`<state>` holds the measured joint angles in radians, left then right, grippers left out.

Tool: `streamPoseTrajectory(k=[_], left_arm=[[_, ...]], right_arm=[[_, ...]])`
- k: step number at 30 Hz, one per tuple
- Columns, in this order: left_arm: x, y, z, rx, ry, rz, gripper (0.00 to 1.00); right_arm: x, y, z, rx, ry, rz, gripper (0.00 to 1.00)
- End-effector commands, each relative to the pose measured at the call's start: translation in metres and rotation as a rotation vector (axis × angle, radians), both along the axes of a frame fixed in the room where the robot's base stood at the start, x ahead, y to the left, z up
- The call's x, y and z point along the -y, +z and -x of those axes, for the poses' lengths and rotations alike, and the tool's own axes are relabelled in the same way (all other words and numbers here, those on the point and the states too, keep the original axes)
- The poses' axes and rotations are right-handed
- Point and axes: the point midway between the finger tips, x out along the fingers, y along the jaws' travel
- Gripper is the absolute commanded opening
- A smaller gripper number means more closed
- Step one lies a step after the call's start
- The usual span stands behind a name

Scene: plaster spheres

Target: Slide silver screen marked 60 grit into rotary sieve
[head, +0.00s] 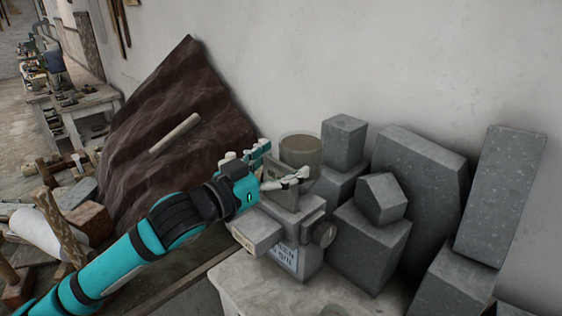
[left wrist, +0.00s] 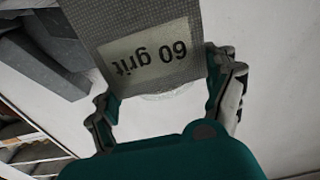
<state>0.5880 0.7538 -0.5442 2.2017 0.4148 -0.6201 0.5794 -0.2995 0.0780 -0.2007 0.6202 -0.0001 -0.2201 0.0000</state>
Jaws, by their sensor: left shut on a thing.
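My left gripper (head: 275,168) is shut on the silver screen (head: 281,186), just above the rotary sieve (head: 297,232). In the left wrist view the screen (left wrist: 150,45) is a grey mesh plate between the fingers, with a pale label reading "60 grit" upside down. The sieve is a grey box with a round knob on its right side and a printed label on its front. The sieve's slot is not clearly visible. My right gripper is out of view.
Several grey stone blocks (head: 420,175) crowd the right side of the sieve against the wall. A large dark rough slab (head: 185,115) leans at the left with a pale rod on it. The pale stone table (head: 310,293) has some bare room in front of the sieve.

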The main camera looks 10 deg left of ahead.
Motion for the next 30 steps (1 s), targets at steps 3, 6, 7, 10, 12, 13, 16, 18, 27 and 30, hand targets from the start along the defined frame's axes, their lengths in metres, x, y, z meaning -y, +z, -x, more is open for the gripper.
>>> streamPoseTrajectory(k=[3,6,7,10,12,13,16,18,27,30], left_arm=[[0.000,-0.004,0.000,0.001,0.000,0.001,0.39],[0.000,-0.006,0.000,0.001,0.000,0.001,0.39],[0.000,-0.007,0.000,0.001,0.000,0.001,0.39],[0.000,-0.009,0.000,0.001,0.000,0.001,0.39],[0.000,-0.011,0.000,0.001,0.000,0.001,0.39],[0.000,-0.012,0.000,0.001,0.000,0.001,0.39],[0.000,-0.014,0.000,0.001,0.000,0.001,0.39],[0.000,-0.016,0.000,0.001,0.000,0.001,0.39],[0.000,-0.024,0.000,0.000,0.000,0.000,0.39],[0.000,-0.026,0.000,0.000,0.000,0.000,0.39]], right_arm=[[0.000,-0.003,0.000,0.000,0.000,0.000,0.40],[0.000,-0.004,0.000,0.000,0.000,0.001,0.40],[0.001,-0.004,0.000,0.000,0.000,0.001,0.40],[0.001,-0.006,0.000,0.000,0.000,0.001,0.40],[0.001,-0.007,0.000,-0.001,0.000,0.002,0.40],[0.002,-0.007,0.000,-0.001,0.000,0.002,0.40],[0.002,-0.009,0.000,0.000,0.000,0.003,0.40],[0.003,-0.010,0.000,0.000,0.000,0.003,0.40],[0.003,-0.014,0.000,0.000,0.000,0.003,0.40],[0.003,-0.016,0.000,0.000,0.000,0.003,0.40]])
